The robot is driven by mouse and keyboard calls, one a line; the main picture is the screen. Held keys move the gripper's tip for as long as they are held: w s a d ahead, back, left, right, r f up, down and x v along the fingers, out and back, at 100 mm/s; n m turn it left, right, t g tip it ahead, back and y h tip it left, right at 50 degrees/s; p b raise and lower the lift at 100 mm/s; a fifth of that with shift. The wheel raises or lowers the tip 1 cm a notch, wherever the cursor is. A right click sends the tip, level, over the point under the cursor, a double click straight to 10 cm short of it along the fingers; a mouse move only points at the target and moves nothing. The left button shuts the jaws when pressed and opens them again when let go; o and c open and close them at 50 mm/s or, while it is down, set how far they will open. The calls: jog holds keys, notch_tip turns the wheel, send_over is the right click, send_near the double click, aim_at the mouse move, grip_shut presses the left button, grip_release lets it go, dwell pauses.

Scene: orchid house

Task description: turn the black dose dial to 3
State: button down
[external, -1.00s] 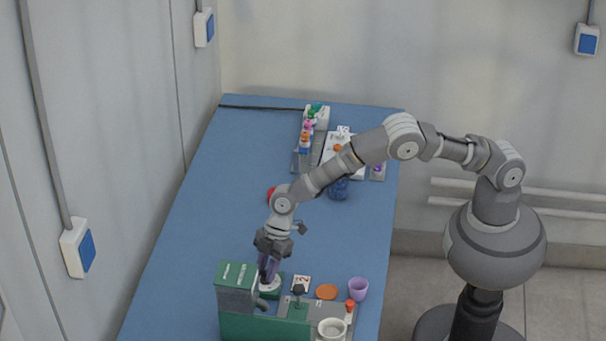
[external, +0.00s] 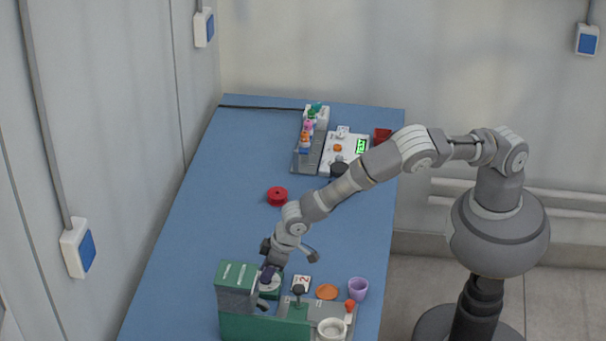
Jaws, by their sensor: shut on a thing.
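The dial's pointer and marks are too small or covered to read. A white card with a red figure 2 (external: 301,284) lies just right of it.
A red spool (external: 277,196) lies mid-table. A white device with green display (external: 361,146) is farther back. The table's left middle is clear.

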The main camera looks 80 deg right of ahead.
jog(key=m+h, duration=0.1)
jog(key=m, duration=0.1)
jog(key=m+h+b, duration=0.1)
jog(key=m, duration=0.2)
jog(key=shift+a+f+m, duration=0.1)
jog(key=shift+a+m, duration=0.05)
jog(key=shift+m, duration=0.15)
jog(key=m+b, duration=0.1)
jog(key=m, duration=0.1)
jog(key=m+g+h+b, duration=0.1)
jog(key=m, duration=0.1)
jog(key=shift+a+m+h, duration=0.1)
jog(key=shift+m+h, duration=0.2)
jog(key=shift+g, duration=0.3)
jog(key=c, duration=0.9)
grip_release()
jog(key=p+v, duration=0.1)
jog(key=v, duration=0.7)
jog(key=shift+p, duration=0.4)
